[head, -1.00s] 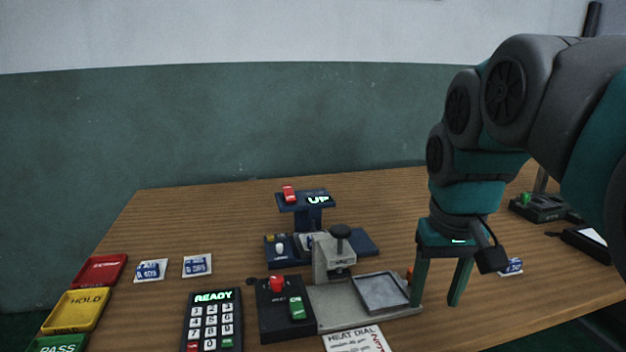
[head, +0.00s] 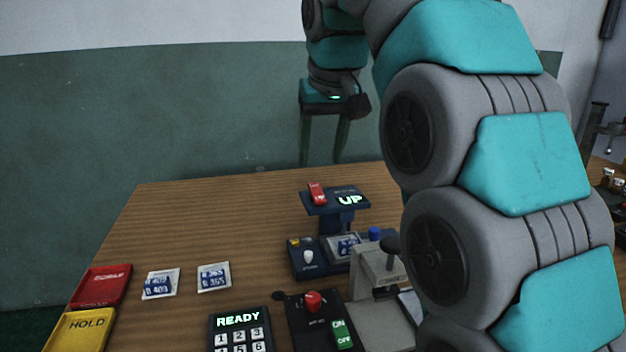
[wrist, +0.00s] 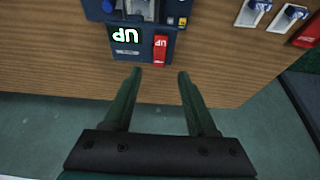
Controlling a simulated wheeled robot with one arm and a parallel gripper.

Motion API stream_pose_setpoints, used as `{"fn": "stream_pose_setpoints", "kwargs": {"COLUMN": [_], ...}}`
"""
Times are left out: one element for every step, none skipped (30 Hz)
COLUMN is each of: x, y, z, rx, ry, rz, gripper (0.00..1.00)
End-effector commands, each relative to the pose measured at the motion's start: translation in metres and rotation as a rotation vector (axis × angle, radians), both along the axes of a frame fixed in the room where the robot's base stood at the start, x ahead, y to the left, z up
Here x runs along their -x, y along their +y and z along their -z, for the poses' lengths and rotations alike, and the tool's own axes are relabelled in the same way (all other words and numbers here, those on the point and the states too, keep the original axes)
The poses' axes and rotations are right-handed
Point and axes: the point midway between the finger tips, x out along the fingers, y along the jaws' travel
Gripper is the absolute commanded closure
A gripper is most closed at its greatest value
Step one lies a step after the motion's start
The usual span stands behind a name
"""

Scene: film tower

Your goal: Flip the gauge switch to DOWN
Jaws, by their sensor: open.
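The gauge (head: 336,200) is a dark blue device on the wooden table, with a raised head on a post. Its red switch (head: 317,193) sits on the left of the head, beside a lit display (head: 349,199) reading UP. In the wrist view the switch (wrist: 160,47) and display (wrist: 125,34) appear upside down, near the top.
Two packets (head: 160,284) lie left of the gauge, with red (head: 101,287) and yellow (head: 80,329) trays further left. A keypad (head: 239,321), a red-button box (head: 318,320) and a grey press (head: 378,268) stand in front. The table's left back is clear.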

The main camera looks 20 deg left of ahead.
Motion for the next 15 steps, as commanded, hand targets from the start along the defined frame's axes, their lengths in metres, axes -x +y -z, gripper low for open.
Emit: {"fn": "stream_pose_setpoints", "kwargs": {"x": [-0.001,-0.001,-0.002,-0.002,-0.003,-0.003,-0.004,-0.004,-0.005,-0.005,-0.006,-0.007,-0.007,-0.008,-0.009], "y": [-0.001,-0.001,-0.001,-0.001,-0.001,0.0,0.0,0.0,0.0,0.001,0.001,0.001,0.001,0.001,0.002], "z": [0.001,0.002,0.003,0.004,0.006,0.007,0.009,0.01,0.012,0.014,0.015,0.018,0.019,0.021,0.023], "rx": [0.001,0.001,0.002,0.002,0.003,0.003,0.003,0.003,0.003,0.005,0.004,0.006,0.004,0.005,0.005], "ry": [-0.001,-0.001,-0.002,-0.003,-0.003,-0.003,-0.003,-0.002,-0.002,-0.002,0.0,0.0,0.002,0.003,0.004], "rz": [0.003,0.004,0.003,0.002,0.004,0.003,0.004,0.004,0.005,0.004,0.004,0.004,0.004,0.006,0.005], "gripper": [0.43,0.43,0.43,0.43,0.43,0.43,0.43,0.43,0.43,0.43,0.43,0.43,0.43,0.43,0.43]}}
